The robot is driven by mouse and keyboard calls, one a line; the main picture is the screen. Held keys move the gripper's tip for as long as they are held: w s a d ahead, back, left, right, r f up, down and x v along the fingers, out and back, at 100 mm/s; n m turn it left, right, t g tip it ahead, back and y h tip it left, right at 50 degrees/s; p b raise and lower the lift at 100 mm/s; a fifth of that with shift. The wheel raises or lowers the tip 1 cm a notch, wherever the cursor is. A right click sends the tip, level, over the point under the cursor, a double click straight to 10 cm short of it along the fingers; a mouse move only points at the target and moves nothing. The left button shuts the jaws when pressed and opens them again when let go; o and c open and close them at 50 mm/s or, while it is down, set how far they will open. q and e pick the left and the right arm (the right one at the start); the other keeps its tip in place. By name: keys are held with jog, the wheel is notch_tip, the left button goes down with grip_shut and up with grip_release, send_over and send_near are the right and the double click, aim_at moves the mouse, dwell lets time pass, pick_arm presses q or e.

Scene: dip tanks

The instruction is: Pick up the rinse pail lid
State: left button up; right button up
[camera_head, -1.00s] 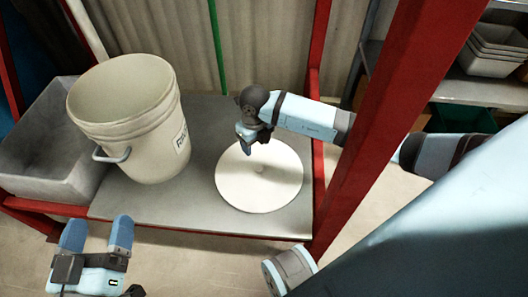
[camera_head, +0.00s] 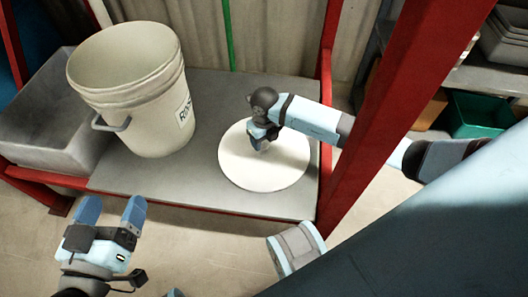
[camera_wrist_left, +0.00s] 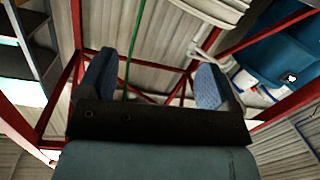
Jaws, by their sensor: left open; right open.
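The rinse pail lid (camera_head: 290,163) is a flat, round, off-white disc lying on the grey bench top in the head view. My right gripper (camera_head: 260,142) is over the lid's upper left part, pointing down. It is open, and it hides the lid's middle; I cannot tell if its fingers touch the lid. The rinse pail (camera_head: 135,95) is a white bucket standing upright and uncovered, left of the lid, with a label on its side. My left gripper (camera_head: 111,212) is open and empty in front of the bench; its fingers also show in the left wrist view (camera_wrist_left: 152,85).
A grey tub (camera_head: 40,125) stands left of the pail. A red post (camera_head: 385,110) rises close to the right of the lid. The grey bench top (camera_head: 150,185) is bare in front of the pail. A green bin (camera_head: 478,115) is at the far right.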

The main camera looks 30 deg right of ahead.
aim_at(264, 145)
notch_tip(264, 145, down, 4)
jog(key=shift+w+f+b, duration=0.1)
jog(key=shift+b, duration=0.8)
pick_arm(q)
jog(key=shift+w+a+r+m+t, duration=0.1)
jog(key=shift+w+a+m+t, duration=0.25)
jog(key=shift+w+m, duration=0.35)
pick_arm(e)
grip_shut()
